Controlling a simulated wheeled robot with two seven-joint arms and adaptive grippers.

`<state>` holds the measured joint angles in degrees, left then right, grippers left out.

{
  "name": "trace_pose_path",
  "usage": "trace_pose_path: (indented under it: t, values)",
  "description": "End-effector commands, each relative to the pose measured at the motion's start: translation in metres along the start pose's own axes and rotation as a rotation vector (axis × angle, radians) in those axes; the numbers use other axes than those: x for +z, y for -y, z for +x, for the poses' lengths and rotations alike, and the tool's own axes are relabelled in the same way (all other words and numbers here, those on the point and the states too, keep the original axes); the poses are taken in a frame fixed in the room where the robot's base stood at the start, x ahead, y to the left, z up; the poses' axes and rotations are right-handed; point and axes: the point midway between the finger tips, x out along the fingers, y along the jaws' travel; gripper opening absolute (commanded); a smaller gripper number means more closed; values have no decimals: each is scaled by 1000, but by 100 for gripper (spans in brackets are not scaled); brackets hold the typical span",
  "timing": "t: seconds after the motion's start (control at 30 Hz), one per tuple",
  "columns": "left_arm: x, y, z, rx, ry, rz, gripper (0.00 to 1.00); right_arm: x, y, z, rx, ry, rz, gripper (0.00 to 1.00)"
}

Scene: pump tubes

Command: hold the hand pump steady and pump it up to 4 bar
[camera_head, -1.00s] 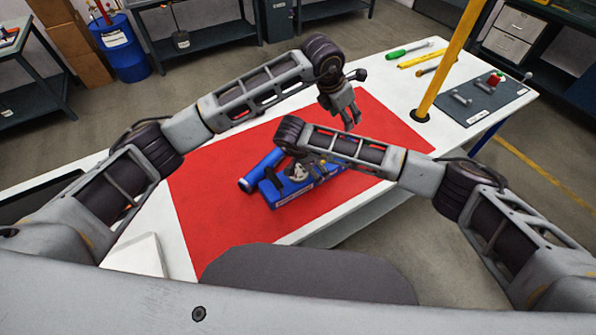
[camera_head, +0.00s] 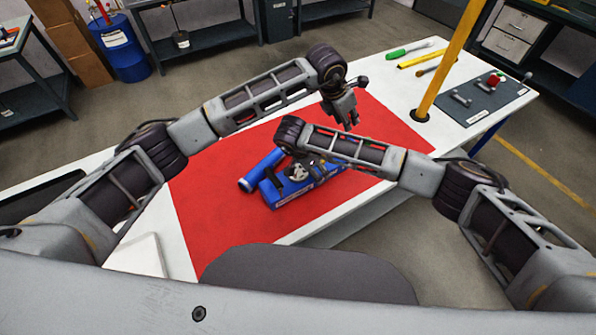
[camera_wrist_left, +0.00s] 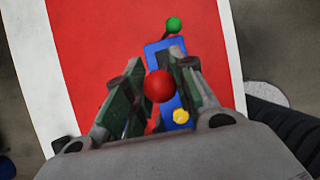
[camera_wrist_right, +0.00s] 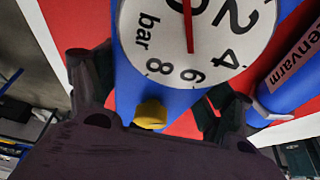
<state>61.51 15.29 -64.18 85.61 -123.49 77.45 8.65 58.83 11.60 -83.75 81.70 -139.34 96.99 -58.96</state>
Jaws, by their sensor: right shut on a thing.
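The blue hand pump (camera_head: 306,187) stands on the red mat, with a blue cylinder (camera_head: 261,171) beside it. My right gripper (camera_wrist_right: 155,98) is shut on the pump's blue body, its fingers on either side; in the head view my forearm hides it. A yellow knob (camera_wrist_right: 151,114) is between these fingers. The white gauge dial (camera_wrist_right: 172,40) is cut off at the top; its red needle (camera_wrist_right: 188,28) shows only partly, so I cannot read the pressure. My left gripper (camera_head: 346,122) points down, open, its fingers around a red ball (camera_wrist_left: 159,86). Contact is unclear.
The red mat (camera_head: 222,187) is clear at the left. A green ball (camera_wrist_left: 174,25) shows beyond the pump. A yellow post (camera_head: 445,65) rises at the right, near a dark panel (camera_head: 495,97) with levers. A green-handled tool (camera_head: 398,53) lies at the back.

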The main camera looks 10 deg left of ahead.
Motion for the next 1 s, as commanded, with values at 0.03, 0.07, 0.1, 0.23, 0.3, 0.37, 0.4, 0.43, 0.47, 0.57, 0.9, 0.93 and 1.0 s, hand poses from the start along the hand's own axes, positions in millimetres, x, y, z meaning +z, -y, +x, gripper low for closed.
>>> trace_pose_path:
  t: [0.03, 0.07, 0.1, 0.23, 0.3, 0.37, 0.4, 0.43, 0.47, 0.57, 0.9, 0.93, 1.0]
  values:
    - [0, 0, 0, 0, 0, 0, 15, 0, 1, -1, -2, 0, 0, 25]
    - [0, 0, 0, 0, 0, 0, 11, 0, 1, -1, -2, 0, 0, 25]
    - [0, 0, 0, 0, 0, 0, 6, 0, 1, -1, -2, 0, 0, 25]
    - [0, 0, 0, 0, 0, 0, 2, 0, 1, -1, -2, 0, 0, 25]
    - [0, 0, 0, 0, 0, 0, 2, 0, 1, -1, -2, 0, 0, 25]
    - [-1, 0, 1, 0, 0, 0, 2, 0, 1, -1, -2, 0, 0, 25]
    - [-1, 0, 2, 0, 0, 0, 2, 0, 1, -1, -2, 0, 1, 25]
    - [-1, 0, 2, 0, 0, 0, 2, 0, 1, -1, -2, 0, 1, 25]
    - [-2, 0, 2, 0, -1, -1, 2, 0, 1, -1, -2, -1, 1, 25]
    - [-2, 0, 3, 0, -2, -1, 2, 0, 1, -1, -2, -1, 1, 25]
    - [-3, 0, 6, 0, -12, -2, 2, 0, 1, -1, -2, -1, 0, 25]
    - [-2, 0, 6, 0, -16, -2, 2, 0, 1, -1, -2, -1, 0, 25]
    - [-1, -1, 7, 1, -29, -2, 2, 0, 1, -1, -2, -1, 0, 25]
